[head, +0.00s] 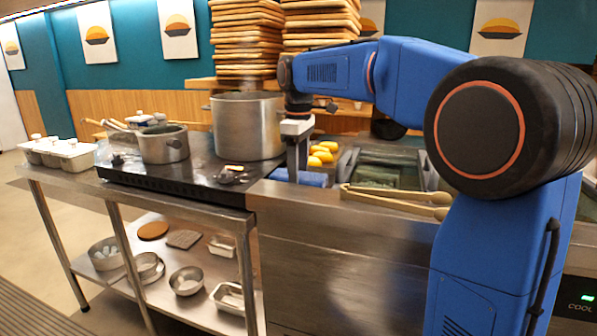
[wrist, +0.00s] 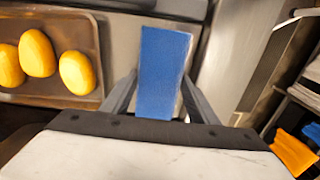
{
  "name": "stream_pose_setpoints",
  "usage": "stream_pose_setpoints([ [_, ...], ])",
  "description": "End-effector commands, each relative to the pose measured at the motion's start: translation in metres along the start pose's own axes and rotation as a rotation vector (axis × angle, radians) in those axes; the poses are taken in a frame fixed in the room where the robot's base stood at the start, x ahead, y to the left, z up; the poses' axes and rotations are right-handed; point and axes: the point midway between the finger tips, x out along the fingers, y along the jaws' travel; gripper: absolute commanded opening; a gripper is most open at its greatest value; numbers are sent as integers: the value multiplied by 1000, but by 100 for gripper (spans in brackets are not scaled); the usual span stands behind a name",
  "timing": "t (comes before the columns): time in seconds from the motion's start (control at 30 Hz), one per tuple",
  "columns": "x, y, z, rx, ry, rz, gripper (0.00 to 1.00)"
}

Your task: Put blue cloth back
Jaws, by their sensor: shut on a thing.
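The blue cloth (wrist: 163,72) is a flat, folded rectangle between the fingers of my gripper (wrist: 160,98) in the wrist view. In the head view the cloth (head: 300,177) shows at the counter, right of the black stove, with my gripper (head: 297,172) pointing down at it. My gripper is shut on the cloth. Part of the cloth is hidden behind the gripper in the head view. I cannot tell whether the cloth touches the counter.
Yellow oval items (wrist: 38,53) lie in a tray (wrist: 103,42) beside the cloth. A large pot (head: 247,126) and a small pot (head: 164,145) stand on the stove (head: 190,178). Wooden tongs (head: 395,197) lie at the counter's front right.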

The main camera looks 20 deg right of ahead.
Motion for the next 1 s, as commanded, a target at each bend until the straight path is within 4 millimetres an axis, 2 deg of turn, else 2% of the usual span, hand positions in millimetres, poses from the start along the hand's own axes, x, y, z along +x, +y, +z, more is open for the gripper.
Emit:
stream_pose_setpoints([
  [0.07, 0, 0, 0, 0, 0, 0, 62],
  [0.47, -5, 0, 0, 0, 1, 1, 62],
  [0.67, -34, 1, -1, 0, 2, 2, 62],
  [1.0, -97, 1, -1, 0, 1, 2, 62],
])
